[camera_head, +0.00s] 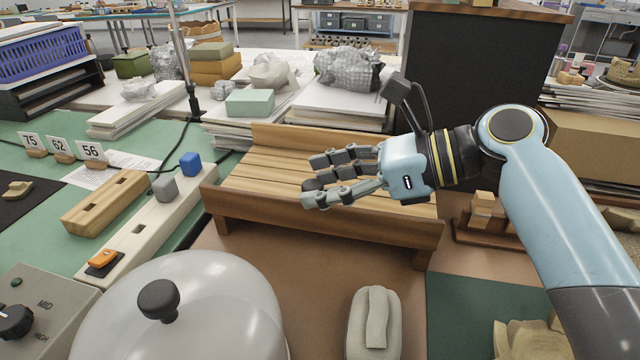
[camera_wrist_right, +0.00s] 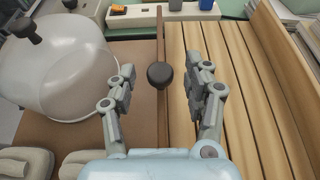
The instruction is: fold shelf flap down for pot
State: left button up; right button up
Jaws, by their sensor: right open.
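A slatted wooden shelf (camera_head: 270,178) stands on short legs on the bench, with a raised board (camera_head: 290,136) along its back and a darker board (camera_head: 330,223) along its front. I cannot tell which board is the flap. My right gripper (camera_head: 312,180) reaches in from the right over the slats, open. In the right wrist view, a round dark knob (camera_wrist_right: 160,75) sits at the front edge of the slats (camera_wrist_right: 222,80), between the spread fingers (camera_wrist_right: 162,88), with gaps on both sides. My left gripper is out of view. I see no pot for certain.
A clear dome with a dark knob (camera_head: 205,290) stands in front of the shelf at the left. A grey padded block (camera_head: 358,335) lies in front. A power strip (camera_head: 140,225) and a slotted wooden block (camera_head: 105,203) lie to the left. Stacked boards (camera_head: 335,107) crowd behind.

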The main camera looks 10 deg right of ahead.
jog(key=shift+w+a+f, duration=0.1)
jog(key=shift+w+a, duration=0.05)
jog(key=shift+a, duration=0.25)
grip_shut()
